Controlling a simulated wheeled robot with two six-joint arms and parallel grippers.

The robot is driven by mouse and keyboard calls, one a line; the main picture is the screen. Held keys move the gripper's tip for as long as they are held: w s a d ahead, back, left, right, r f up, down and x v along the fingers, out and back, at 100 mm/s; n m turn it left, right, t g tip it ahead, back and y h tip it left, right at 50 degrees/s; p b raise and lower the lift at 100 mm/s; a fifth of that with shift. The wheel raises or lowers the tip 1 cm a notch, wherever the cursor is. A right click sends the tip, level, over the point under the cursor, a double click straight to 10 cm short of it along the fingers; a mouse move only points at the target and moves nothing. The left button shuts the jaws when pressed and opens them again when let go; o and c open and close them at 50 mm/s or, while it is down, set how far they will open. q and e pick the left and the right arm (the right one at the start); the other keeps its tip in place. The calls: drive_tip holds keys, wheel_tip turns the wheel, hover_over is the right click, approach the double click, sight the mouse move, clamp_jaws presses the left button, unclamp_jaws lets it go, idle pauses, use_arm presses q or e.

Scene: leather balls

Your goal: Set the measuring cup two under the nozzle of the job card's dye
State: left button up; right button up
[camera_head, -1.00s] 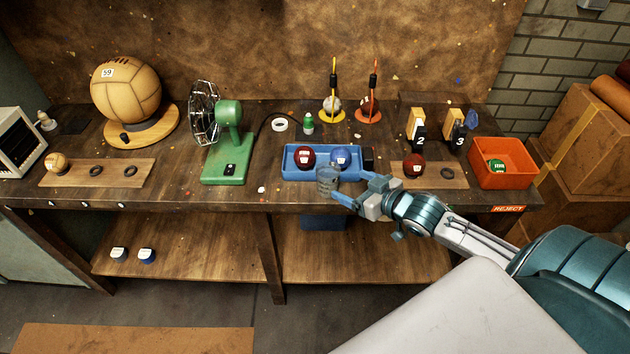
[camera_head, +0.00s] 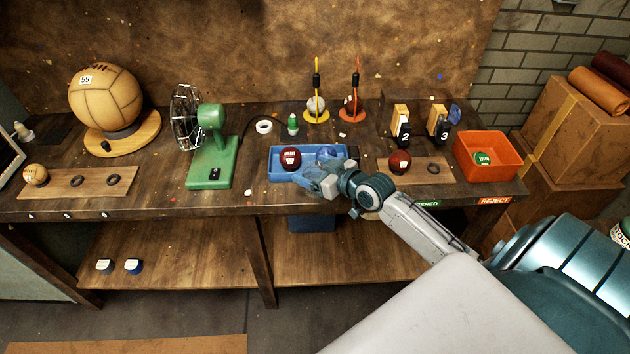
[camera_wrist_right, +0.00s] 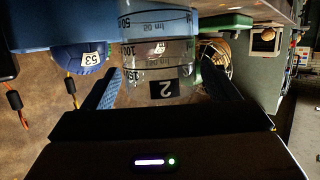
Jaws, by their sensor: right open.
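A clear measuring cup (camera_wrist_right: 160,55) labelled 2, with a blue band, fills the middle of the right wrist view. My right gripper (camera_wrist_right: 160,90) is open, with one finger on each side of the cup; I cannot tell whether they touch it. In the head view my right gripper (camera_head: 312,172) is at the front of the blue tray (camera_head: 281,177) and largely hides the cup. Upright yellow (camera_head: 317,75) and orange (camera_head: 357,75) rods with black sleeves stand over discs at the back. No job card or nozzle is clearly identifiable. My left gripper is not in view.
A dark red ball (camera_head: 290,158) and a blue ball (camera_head: 325,153) lie in the tray. A green fan (camera_head: 211,150) stands left, an orange bin (camera_head: 487,155) right. Dispenser-like yellow-and-black units numbered 2 (camera_head: 401,125) and 3 (camera_head: 438,122) stand at the back right.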

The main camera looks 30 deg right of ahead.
drive_tip(key=shift+x, duration=0.9)
drive_tip(key=shift+s, duration=0.1)
drive_tip(key=shift+c, duration=0.2)
drive_tip(key=c, duration=1)
drive_tip(key=shift+r, duration=0.15)
